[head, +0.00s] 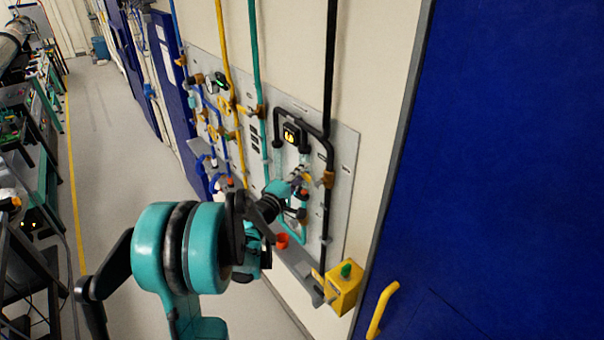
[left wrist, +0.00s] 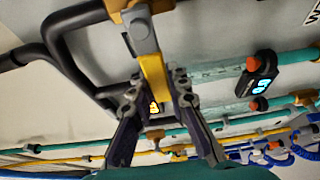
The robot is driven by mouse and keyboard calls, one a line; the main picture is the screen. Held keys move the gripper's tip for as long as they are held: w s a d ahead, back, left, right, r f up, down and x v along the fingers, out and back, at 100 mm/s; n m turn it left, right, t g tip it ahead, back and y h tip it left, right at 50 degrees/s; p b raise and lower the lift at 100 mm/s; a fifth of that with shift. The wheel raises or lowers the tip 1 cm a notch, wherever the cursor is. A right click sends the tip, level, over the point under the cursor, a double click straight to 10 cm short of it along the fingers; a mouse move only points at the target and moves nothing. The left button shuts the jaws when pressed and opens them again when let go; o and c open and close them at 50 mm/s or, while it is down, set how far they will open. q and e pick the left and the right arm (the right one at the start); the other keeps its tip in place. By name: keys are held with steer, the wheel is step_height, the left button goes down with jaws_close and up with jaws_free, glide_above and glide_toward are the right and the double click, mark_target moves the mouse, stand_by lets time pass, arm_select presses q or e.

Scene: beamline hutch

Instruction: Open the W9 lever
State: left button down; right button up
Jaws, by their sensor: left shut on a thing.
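A yellow lever (left wrist: 153,72) sticks out from a grey valve body (left wrist: 140,35) on a black pipe in the left wrist view. My left gripper (left wrist: 160,84) has its two dark fingers on either side of the lever and is shut on it. A label at the wrist view's top right corner shows only a "W", so I cannot read the lever's full name. My right gripper is not in view.
The grey wall panel (head: 344,165) carries black, teal, yellow and blue pipes. A small lit display (head: 291,134) sits above my gripper. A yellow box with a green button (head: 344,285) is at the panel's lower right, near a blue door (head: 500,170).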

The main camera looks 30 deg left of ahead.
arm_select(q)
steer(key=s+d+f+n+g+h+b, duration=0.2)
steer(key=d+f+n+g+h+b, duration=0.3)
steer(key=n, duration=0.8)
steer(key=shift+s+d+f+g+b, duration=0.3)
steer(key=shift+d+f+b, duration=0.3)
steer(key=shift+f+b, duration=0.25)
steer(key=shift+n, duration=0.3)
steer(key=c, duration=1.4)
jaws_free()
steer(key=shift+c, duration=0.2)
steer(key=shift+s, duration=0.1)
steer(key=v, duration=1.2)
